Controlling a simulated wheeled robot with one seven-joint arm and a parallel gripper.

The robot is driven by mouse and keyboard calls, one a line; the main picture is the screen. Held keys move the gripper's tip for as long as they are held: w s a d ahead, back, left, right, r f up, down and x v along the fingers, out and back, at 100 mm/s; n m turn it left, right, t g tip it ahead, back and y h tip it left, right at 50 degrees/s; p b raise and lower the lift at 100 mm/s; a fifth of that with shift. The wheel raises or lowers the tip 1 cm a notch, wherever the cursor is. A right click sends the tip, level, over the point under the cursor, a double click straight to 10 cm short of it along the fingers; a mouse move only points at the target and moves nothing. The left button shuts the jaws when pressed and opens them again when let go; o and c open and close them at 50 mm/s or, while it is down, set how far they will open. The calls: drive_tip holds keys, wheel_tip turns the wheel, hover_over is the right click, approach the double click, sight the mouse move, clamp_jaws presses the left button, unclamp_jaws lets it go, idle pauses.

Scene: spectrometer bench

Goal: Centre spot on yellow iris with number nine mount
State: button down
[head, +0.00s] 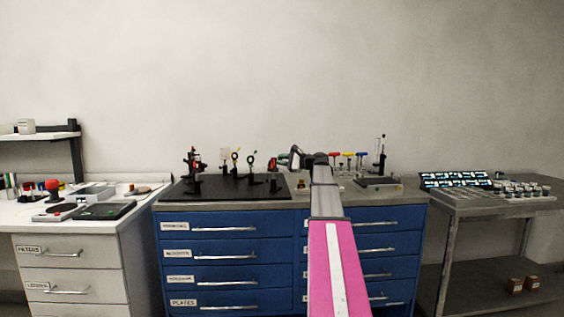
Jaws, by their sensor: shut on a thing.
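A yellow-ringed iris (235,157) stands upright on a post on the black optical breadboard (222,194). A small dark mount with red on it (272,165) stands at the board's right side. My gripper (281,161) is at this mount, shut on some part of it; the wrist and the small scale hide exactly which part. No number nine can be read on any mount. I cannot make out a light spot on the iris.
A black ring on a post (251,161) stands between iris and mount. A red-and-black mount (191,165) is at the board's left. Coloured-handled drivers (347,155) stand right of my wrist. A lit panel (456,180) is on the right cart. Blue drawers (222,250) are below.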

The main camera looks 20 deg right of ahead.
drive_tip(key=shift+n, duration=0.3)
drive_tip(key=c, duration=1.1)
unclamp_jaws()
drive_tip(key=shift+o, duration=0.2)
drive_tip(key=v, duration=1)
drive_tip(key=shift+s+d, duration=0.3)
